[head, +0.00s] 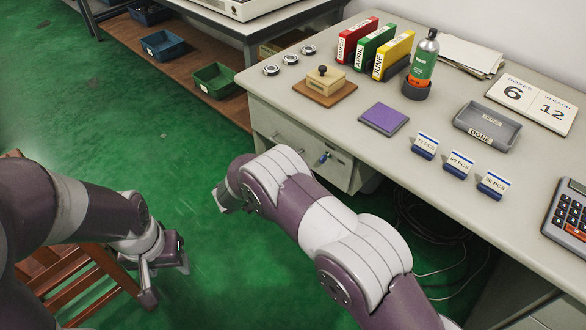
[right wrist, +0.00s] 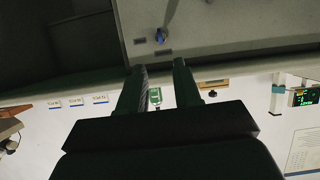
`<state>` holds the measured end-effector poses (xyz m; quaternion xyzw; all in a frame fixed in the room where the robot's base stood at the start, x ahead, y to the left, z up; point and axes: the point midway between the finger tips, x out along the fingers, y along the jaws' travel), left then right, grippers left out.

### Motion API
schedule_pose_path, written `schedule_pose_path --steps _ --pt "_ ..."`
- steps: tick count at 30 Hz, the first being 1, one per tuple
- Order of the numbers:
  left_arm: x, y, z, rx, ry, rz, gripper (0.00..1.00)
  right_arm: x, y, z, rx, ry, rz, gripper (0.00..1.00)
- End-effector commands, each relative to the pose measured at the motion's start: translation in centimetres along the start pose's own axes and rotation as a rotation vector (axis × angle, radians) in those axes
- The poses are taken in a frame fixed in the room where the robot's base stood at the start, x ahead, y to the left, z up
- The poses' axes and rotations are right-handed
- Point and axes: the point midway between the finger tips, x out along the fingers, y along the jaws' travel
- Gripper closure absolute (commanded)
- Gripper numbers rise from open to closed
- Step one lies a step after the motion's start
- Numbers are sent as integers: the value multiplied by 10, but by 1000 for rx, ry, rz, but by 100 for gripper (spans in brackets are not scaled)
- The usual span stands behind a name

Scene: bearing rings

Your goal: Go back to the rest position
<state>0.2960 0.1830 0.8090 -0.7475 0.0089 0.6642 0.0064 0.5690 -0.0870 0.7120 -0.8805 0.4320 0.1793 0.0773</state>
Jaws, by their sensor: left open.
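My left gripper (head: 166,270) hangs low at the left of the head view, over the green floor beside a wooden slatted seat. Its fingers are apart with nothing between them. My right arm reaches in from the bottom right of the head view, in front of the desk. Only part of its gripper (head: 222,200) shows there, beside the drawer side of the desk. In the right wrist view the two fingers of my right gripper (right wrist: 160,85) stand apart, with nothing held between them.
The grey desk (head: 380,145) holds several bearing rings (head: 289,60), binders (head: 376,50), a purple pad (head: 383,118), a DONE tray (head: 487,127), label stands (head: 459,163) and a calculator (head: 570,215). The wooden seat (head: 70,285) is close to my left gripper. Green floor (head: 150,140) lies open.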

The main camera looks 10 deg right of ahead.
Motion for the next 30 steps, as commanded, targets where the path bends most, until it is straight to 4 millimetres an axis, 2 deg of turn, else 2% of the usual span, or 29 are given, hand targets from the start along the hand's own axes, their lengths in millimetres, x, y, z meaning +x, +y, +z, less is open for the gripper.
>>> schedule_pose_path --steps 8,10,12,14,15,17,18,20,21,24,27,29,30 --pt "0 0 0 0 0 0 44 0 -2 3 24 -14 -10 67" --pt "0 0 0 0 0 0 44 -1 -18 15 50 -69 -95 67" --pt "0 0 0 0 0 0 44 -7 -35 46 -10 -173 -258 67" --pt "0 0 0 0 0 0 44 -28 -48 65 -96 -313 -441 67" --pt "-1 0 0 0 0 0 44 -46 -46 70 -169 -430 -550 67" --pt "0 0 0 0 0 0 44 -72 -20 70 -301 -617 -666 67" --pt "0 0 0 0 0 0 44 -88 11 66 -400 -734 -708 67" --pt "0 0 0 0 0 0 44 -104 58 57 -524 -861 -725 67" --pt "0 0 0 0 0 0 44 -112 88 50 -592 -922 -722 67" --pt "0 0 0 0 0 0 44 -124 157 30 -732 -1025 -691 67" --pt "0 0 0 0 0 0 44 -131 215 9 -830 -1071 -652 67" --pt "0 0 0 0 0 0 44 -132 248 -5 -869 -1076 -629 67" --pt "0 0 0 0 0 0 44 -132 266 -18 -875 -1054 -621 67"
